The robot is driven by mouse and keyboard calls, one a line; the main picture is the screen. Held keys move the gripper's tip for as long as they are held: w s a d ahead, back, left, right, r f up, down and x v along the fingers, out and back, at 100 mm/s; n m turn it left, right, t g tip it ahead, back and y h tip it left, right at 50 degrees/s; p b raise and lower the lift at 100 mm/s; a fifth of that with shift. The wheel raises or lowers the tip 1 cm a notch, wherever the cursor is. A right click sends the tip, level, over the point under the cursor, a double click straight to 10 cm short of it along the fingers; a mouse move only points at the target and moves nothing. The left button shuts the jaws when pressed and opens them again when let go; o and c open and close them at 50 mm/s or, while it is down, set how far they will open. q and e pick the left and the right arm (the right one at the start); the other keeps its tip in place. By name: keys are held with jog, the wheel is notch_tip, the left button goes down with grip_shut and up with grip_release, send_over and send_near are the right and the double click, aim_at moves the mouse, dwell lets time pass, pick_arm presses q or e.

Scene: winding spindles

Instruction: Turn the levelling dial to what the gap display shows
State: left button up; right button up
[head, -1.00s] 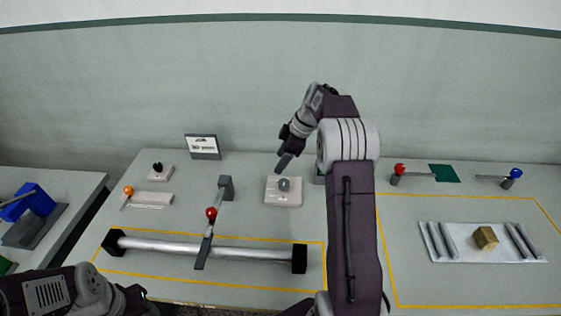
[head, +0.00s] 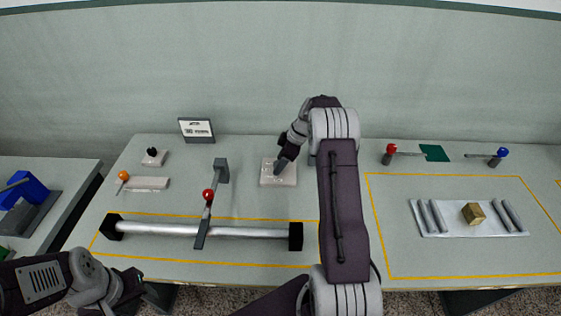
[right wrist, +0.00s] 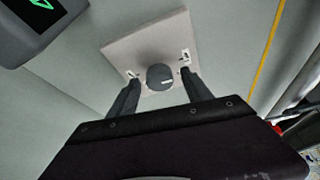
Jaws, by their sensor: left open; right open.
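The dial (right wrist: 160,76) is a dark round knob with a small white mark, on a pale square plate (right wrist: 146,38) with small printed marks. The plate also shows in the head view (head: 268,179), where my right gripper (head: 281,166) hides the knob. In the right wrist view my right gripper (right wrist: 156,84) is open, one finger on each side of the knob, with gaps visible. A dark display (right wrist: 40,22) with a green symbol is cut off at the top left; its reading is not clear. My left gripper (head: 133,284) is open and empty at the lower left.
A small sign (head: 196,130) stands at the back. A roller (head: 255,233) lies in front, with a red-knobbed lever (head: 208,194) across it. A white tray (head: 440,229) with a brass block (head: 473,213) is on the right.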

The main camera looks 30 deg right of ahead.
jog(key=shift+d, duration=0.1)
grip_shut()
